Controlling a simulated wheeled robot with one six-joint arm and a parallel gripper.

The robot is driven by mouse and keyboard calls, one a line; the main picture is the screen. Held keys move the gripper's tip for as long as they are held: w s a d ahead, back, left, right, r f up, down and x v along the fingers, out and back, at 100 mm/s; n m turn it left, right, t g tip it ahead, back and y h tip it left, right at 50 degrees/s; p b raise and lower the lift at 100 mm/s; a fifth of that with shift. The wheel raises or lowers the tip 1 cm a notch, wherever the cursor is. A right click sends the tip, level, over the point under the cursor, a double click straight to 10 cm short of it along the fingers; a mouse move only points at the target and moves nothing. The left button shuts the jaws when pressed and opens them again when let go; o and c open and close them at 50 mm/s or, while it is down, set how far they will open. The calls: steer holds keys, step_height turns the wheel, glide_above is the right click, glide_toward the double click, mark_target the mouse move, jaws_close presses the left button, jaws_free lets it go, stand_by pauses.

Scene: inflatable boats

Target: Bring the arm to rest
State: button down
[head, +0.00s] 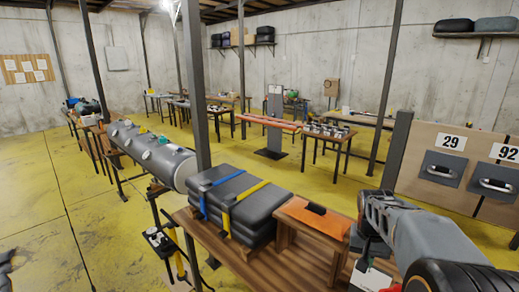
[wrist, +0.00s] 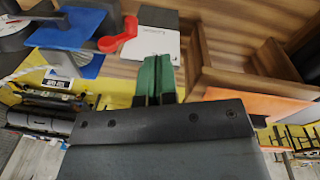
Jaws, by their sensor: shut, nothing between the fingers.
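My arm (head: 425,230) reaches in from the lower right of the head view, bent above the right end of the wooden bench (head: 290,262). In the wrist view my gripper (wrist: 154,62) shows its green fingers side by side, shut and with nothing held. Its fingertips point at the wooden bench surface (wrist: 135,75). In the head view my arm hides most of the gripper.
Folded dark boat bundles (head: 240,200) with blue and yellow straps lie on the bench, beside an orange-topped wooden stand (head: 312,218). The wrist view shows a red handle (wrist: 118,35) close left of the fingers. Yellow floor (head: 110,225) is open at left.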

steer(key=s+a+r+n+t, duration=0.1)
steer(key=s+a+n+t, duration=0.1)
steer(key=s+a, duration=0.4)
steer(key=s+a+r+n+t+y, duration=0.1)
steer(key=s+a+n+t, duration=0.1)
steer(key=s+a, duration=0.4)
steer(key=shift+s+a+r+n+t, duration=0.25)
steer(key=shift+s+a+n+t, duration=0.1)
steer(key=shift+a+n, duration=0.25)
steer(key=shift+d, duration=0.1)
